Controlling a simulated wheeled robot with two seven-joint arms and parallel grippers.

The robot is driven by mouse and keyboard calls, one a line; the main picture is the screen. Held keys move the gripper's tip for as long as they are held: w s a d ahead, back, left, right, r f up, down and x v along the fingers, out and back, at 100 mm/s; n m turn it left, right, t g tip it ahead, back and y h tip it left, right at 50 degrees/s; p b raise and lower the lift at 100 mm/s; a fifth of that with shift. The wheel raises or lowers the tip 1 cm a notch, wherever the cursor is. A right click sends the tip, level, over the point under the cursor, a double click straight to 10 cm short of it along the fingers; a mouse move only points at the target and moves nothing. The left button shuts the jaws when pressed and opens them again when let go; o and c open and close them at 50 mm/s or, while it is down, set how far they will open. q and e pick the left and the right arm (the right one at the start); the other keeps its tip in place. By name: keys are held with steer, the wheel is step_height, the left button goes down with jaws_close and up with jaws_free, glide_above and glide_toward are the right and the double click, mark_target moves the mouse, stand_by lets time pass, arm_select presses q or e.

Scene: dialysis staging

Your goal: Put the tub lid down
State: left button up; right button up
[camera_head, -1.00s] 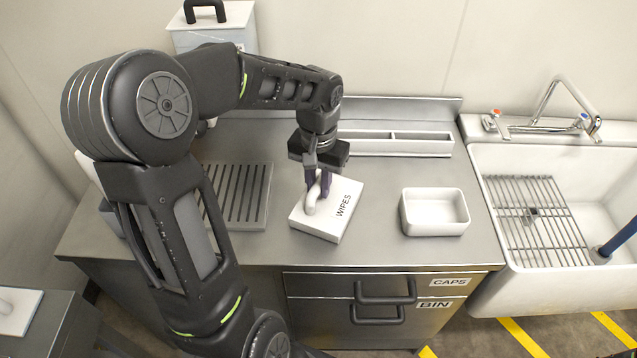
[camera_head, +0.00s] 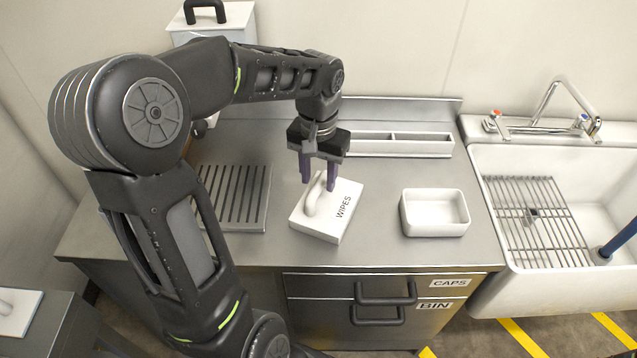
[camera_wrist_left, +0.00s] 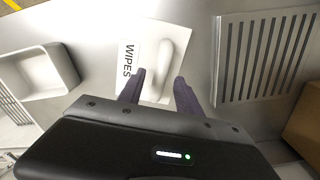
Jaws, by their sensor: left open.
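The white tub lid, marked WIPES (camera_head: 343,208), lies on the steel counter with its raised white handle (camera_head: 312,200) on top. I cannot tell whether a tub is under it. My left gripper (camera_head: 318,180) is open just above the handle, its two purple fingers apart and pointing down. In the left wrist view the lid (camera_wrist_left: 130,62) lies beyond the fingertips (camera_wrist_left: 160,85), with the handle (camera_wrist_left: 166,62) clear between and ahead of them. My right gripper is not in view.
A slotted drain plate (camera_head: 234,200) lies left of the lid. An empty white tray (camera_head: 434,213) stands to its right. A divided rack (camera_head: 400,143) runs along the back. A sink (camera_head: 480,250) with a wire grid is at the far right. Counter between lid and tray is free.

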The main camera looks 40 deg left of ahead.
arm_select(q)
step_height(320, 180, up, 9)
stand_by(0.3)
stand_by(1.6)
